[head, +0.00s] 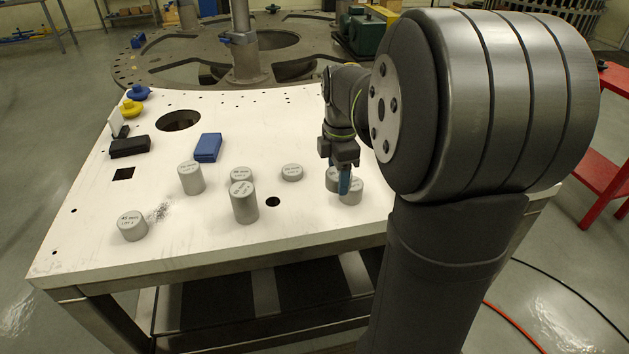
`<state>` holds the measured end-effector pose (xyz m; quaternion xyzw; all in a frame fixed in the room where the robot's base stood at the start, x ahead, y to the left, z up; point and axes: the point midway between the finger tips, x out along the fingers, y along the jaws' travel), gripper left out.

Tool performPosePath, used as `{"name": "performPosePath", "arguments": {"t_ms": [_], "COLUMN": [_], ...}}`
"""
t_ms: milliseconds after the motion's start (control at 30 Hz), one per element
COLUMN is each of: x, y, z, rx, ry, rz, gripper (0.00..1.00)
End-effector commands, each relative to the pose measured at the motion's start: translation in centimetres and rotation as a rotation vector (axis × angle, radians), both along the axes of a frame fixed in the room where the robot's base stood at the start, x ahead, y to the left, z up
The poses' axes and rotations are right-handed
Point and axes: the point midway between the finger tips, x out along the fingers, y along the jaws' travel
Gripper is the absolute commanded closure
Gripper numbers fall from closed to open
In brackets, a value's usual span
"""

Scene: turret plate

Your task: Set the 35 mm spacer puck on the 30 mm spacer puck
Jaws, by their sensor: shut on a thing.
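My gripper (344,182) points down at the right side of the white table, its blue fingertips among two grey spacer pucks. One puck (332,179) is behind and left of the fingers. The other puck (353,193) is in front and right of them. The jaws are shut on one of these pucks; the fingers and the small view hide which one, and whether it touches the table. Their labels are not readable, so I cannot tell which is the 35 mm and which the 30 mm puck.
Left of my gripper stand a flat puck (292,173), a tall cylinder (244,206) with a puck (240,174) behind it, another cylinder (191,178) and a puck marked 45 mm (132,229). A blue box (207,147) and a black box (129,148) lie farther back. The white table (300,225) has several holes.

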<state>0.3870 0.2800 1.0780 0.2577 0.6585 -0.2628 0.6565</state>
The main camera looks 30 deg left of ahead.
Motion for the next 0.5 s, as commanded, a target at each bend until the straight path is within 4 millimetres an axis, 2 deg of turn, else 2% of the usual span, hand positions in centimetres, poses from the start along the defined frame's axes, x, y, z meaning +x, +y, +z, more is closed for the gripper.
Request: {"name": "performPosePath", "arguments": {"t_ms": [133, 267, 367, 500], "x": [0.5, 0.9, 1.4, 1.9], "y": [-1.7, -1.0, 1.5, 7.5], "z": [1.1, 1.6, 1.9, 2.3], "rx": [0.001, 0.002, 0.000, 0.001], "ry": [-0.001, -0.001, 0.000, -0.001], "rz": [0.000, 0.034, 0.103, 0.254], "gripper": [0.77, 0.77, 0.77, 0.77]}}
